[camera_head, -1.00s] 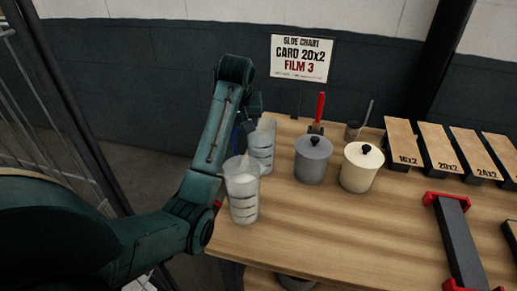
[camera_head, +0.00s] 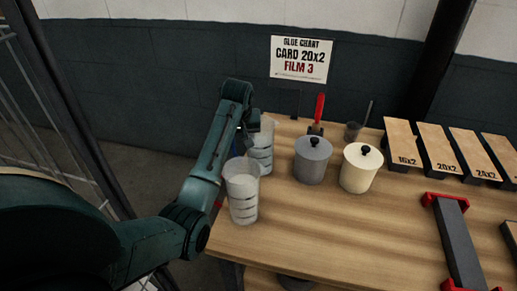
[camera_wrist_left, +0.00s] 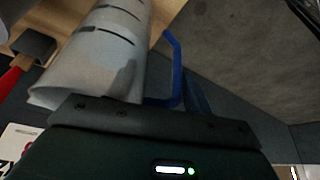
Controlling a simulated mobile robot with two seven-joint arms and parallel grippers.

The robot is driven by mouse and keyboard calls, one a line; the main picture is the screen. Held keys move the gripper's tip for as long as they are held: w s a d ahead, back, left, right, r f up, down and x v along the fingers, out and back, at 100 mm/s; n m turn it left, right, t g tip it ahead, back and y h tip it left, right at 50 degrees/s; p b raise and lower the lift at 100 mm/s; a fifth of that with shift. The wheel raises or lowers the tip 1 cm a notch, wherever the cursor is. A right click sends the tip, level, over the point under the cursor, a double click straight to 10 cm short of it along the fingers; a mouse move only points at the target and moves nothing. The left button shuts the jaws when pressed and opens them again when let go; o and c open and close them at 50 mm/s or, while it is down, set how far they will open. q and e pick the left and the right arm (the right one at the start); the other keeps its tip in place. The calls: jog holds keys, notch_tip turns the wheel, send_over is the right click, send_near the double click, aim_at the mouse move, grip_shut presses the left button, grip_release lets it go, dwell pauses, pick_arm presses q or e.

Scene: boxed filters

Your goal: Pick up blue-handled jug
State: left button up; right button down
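The blue-handled jug (camera_head: 262,158) is a clear, marked jug near the table's far left corner. Its blue handle (camera_wrist_left: 177,70) shows in the left wrist view beside the jug body (camera_wrist_left: 110,65), which is close in front of my gripper. A second clear jug (camera_head: 242,196) stands nearer, at the table's left edge. My left gripper (camera_head: 252,127) is at the far jug's upper left side, partly hidden by my arm. My right gripper is out of view.
A grey lidded pot (camera_head: 312,163) and a cream lidded pot (camera_head: 358,170) stand to the right of the jugs. A red-handled tool (camera_head: 319,108) stands behind them. Labelled blocks (camera_head: 436,149) line the right. The front middle of the table is clear.

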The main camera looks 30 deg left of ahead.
pick_arm(q)
jog(key=c, duration=1.1)
jog(key=shift+r, duration=0.15)
grip_shut()
jog(key=shift+r, duration=0.1)
